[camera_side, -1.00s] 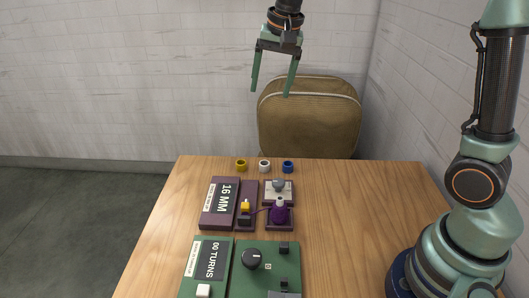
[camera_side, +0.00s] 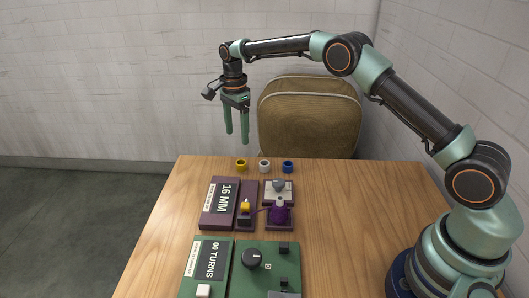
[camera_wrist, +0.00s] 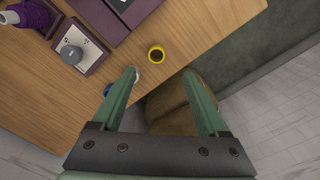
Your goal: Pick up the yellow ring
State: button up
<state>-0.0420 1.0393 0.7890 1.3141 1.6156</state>
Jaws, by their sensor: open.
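The yellow ring (camera_side: 241,165) stands on the wooden table near its far edge, at the left end of a row with a white ring (camera_side: 264,166) and a blue ring (camera_side: 288,167). My gripper (camera_side: 237,142) is open and empty, pointing down in the air at the far edge, near the yellow ring. In the wrist view the yellow ring (camera_wrist: 156,53) lies beyond my open fingertips (camera_wrist: 160,72), apart from both. The left finger partly hides the white ring there.
A purple block reading 16 MM (camera_side: 219,203), a purple skein (camera_side: 280,211) and a grey knob on a pale plate (camera_side: 278,189) stand nearer. A green panel with a black dial (camera_side: 252,259) is at the front. A tan chair back (camera_side: 311,115) rises behind.

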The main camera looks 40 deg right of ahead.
send_over(241, 160)
jog(key=a, duration=0.1)
jog(key=f, duration=0.5)
jog(key=shift+s+f, duration=0.1)
jog(key=shift+s, duration=0.15)
jog(key=shift+s+d+f, duration=0.1)
jog(key=shift+s+f, duration=0.05)
jog(key=shift+f, duration=1.15)
jog(key=shift+s+f, duration=0.15)
jog(key=shift+f, duration=1.1)
grip_shut()
